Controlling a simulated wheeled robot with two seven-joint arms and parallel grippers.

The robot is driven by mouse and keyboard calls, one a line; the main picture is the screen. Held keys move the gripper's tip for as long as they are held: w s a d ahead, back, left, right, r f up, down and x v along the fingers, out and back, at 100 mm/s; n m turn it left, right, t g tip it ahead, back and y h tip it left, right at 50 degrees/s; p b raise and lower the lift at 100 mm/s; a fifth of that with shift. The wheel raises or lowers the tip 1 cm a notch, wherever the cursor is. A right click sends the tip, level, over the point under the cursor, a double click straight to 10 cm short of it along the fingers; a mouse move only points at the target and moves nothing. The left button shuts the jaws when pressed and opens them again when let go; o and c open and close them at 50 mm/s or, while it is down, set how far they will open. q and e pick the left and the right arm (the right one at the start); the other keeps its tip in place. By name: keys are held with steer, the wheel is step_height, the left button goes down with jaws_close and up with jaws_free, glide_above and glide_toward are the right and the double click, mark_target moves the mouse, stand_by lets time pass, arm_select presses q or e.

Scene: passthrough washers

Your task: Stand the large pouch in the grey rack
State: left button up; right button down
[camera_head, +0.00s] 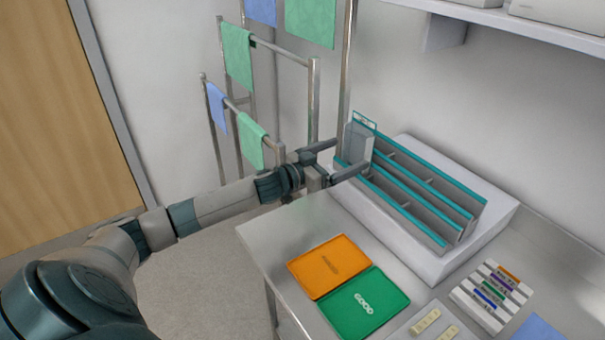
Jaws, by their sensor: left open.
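The grey rack (441,232) has teal edges and several long slots, and it sits on a white block against the wall. A grey pouch with a pale, teal-edged top (358,143) stands upright at the rack's left end. Its lower part is hidden by the rack and my gripper. My left gripper (351,158) reaches in from the left with its jaws apart, one finger on each side of the pouch. I cannot tell whether the fingers touch it. My right gripper is not in view.
The white block (490,225) stands on a grey table (275,245). An orange tray (328,266) and a green tray (364,304) lie in front. A holder with coloured strips (490,293) is at right. A metal towel rail (315,100) stands behind my left arm.

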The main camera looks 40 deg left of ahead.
arm_select(q)
steer(key=b+v, duration=0.4)
steer(key=v, duration=1)
steer(key=shift+s, duration=0.3)
steer(key=shift+a, duration=0.1)
stand_by(0.4)
